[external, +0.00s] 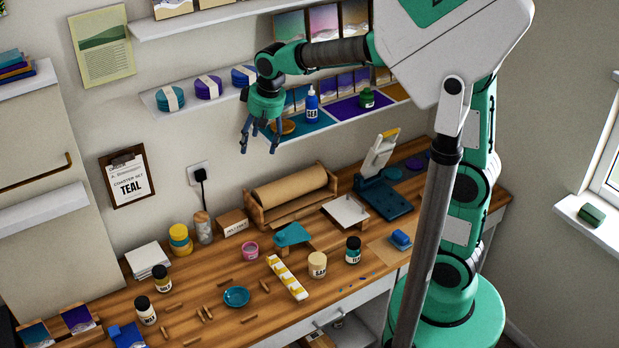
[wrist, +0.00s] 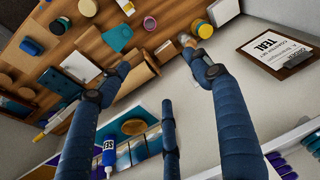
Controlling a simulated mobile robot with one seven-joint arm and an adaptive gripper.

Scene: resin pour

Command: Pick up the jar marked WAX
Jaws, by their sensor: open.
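No label in view reads clearly as WAX. A cream jar (external: 317,265) with a short dark word stands upright on the wooden bench, right of a yellow-and-white strip; I cannot read the word for certain. It seems to show at the top of the wrist view (wrist: 88,7). Other small labelled jars stand nearby: a dark teal one (external: 353,249), and at the left a dark-lidded one (external: 146,310) and another (external: 162,278). My gripper (external: 259,146) is open and empty, high above the bench by the lower shelf. Its spread blue fingers show in the wrist view (wrist: 158,72).
On the bench are a paper roll (external: 290,195), a yellow tin (external: 180,240), a teal dish (external: 236,296) and several small sticks.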

